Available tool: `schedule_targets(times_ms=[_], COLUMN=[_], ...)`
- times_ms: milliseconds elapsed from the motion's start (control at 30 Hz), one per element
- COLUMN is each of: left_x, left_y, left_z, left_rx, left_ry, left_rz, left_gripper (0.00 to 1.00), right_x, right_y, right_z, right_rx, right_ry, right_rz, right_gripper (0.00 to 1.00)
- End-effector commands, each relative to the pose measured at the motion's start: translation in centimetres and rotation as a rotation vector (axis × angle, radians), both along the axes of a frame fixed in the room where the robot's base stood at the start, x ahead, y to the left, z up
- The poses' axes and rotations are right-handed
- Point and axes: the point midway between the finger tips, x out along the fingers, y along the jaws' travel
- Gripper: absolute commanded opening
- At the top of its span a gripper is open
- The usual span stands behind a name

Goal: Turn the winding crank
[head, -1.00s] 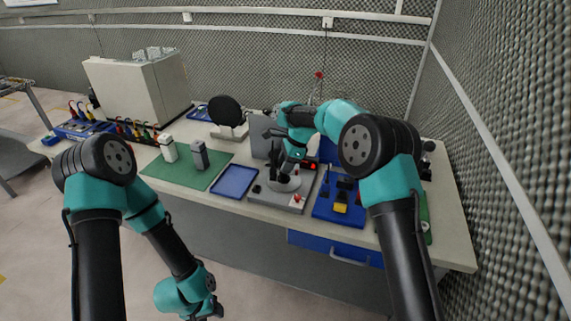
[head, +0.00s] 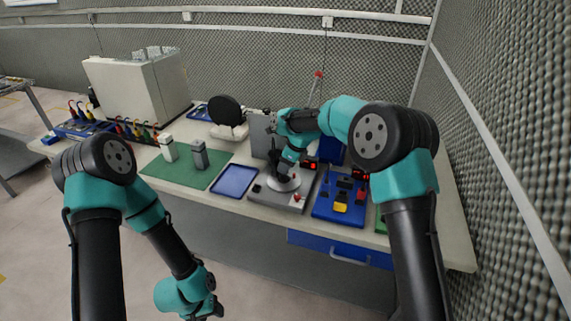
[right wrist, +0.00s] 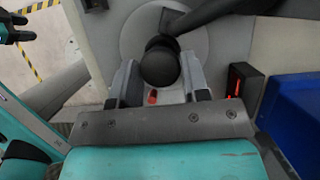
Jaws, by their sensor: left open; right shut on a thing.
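The winding crank shows in the right wrist view as a dark round knob (right wrist: 160,65) on a dark arm, in front of a pale disc (right wrist: 128,38). In the head view the disc (head: 287,184) lies on a grey base unit (head: 262,196). My right gripper (right wrist: 158,80) has its two fingers on either side of the knob and is shut on it; in the head view my right gripper (head: 282,172) is over the disc and hides much of the crank. My left gripper (head: 208,312) hangs low in front of the bench, empty and away from the crank.
A blue tray (head: 234,181) and a green mat (head: 175,181) with two small upright blocks lie to the left of the base unit. A blue board (head: 325,208) with coloured parts is close on its right. A small box with a red display (head: 311,163) stands behind.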

Motion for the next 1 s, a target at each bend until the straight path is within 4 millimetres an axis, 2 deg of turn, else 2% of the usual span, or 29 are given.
schedule_targets(times_ms=[600, 1000], left_x=[0.0, 0.0], left_y=[0.0, 0.0], left_z=[0.0, 0.0], left_rx=[0.0, 0.0], left_ry=[0.0, 0.0], left_rz=[0.0, 0.0], left_gripper=[0.53, 0.53], right_x=[-0.23, -0.3], right_y=[0.1, 0.12], right_z=[-0.01, -0.06], right_rx=[-0.002, -0.001], right_ry=[0.001, 0.002], right_rz=[-0.305, -0.448], right_gripper=[0.18, 0.18])
